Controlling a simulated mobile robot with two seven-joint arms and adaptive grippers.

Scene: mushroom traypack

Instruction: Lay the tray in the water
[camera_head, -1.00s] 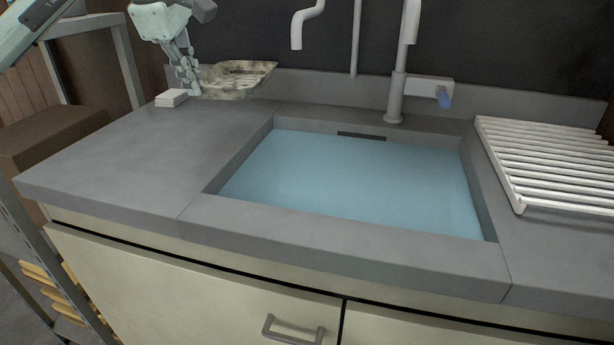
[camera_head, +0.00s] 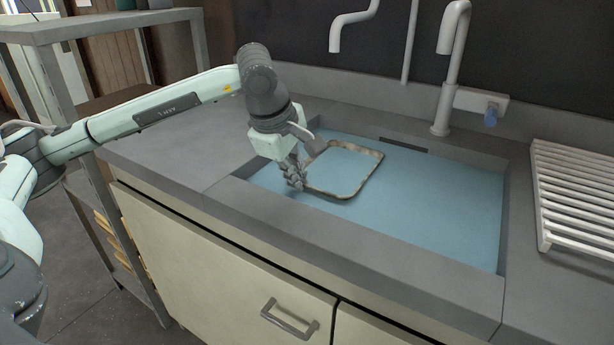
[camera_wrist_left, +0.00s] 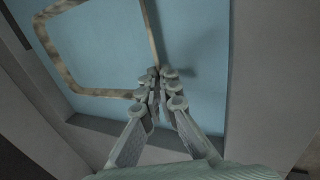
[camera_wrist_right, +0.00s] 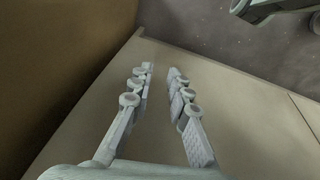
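The tray (camera_head: 346,194) is a stained, rectangular tray lying in the water (camera_head: 430,200) at the left part of the sink. Its brown rim shows and its inside looks the same blue as the water. My left gripper (camera_head: 298,182) is at the tray's left edge. In the left wrist view the left fingertips (camera_wrist_left: 159,76) are close together on the tray's rim (camera_wrist_left: 152,30), which runs up from between them. My right gripper (camera_wrist_right: 160,72) is open and empty in the right wrist view, over a plain beige surface. It is not seen in the head view.
A tap (camera_head: 443,100) stands behind the sink, with a blue-tipped part at its side. A white slatted rack (camera_head: 575,195) lies right of the sink. The sink's front ledge (camera_head: 340,250) and the left counter (camera_head: 180,145) are clear. A grey shelf stands at the left.

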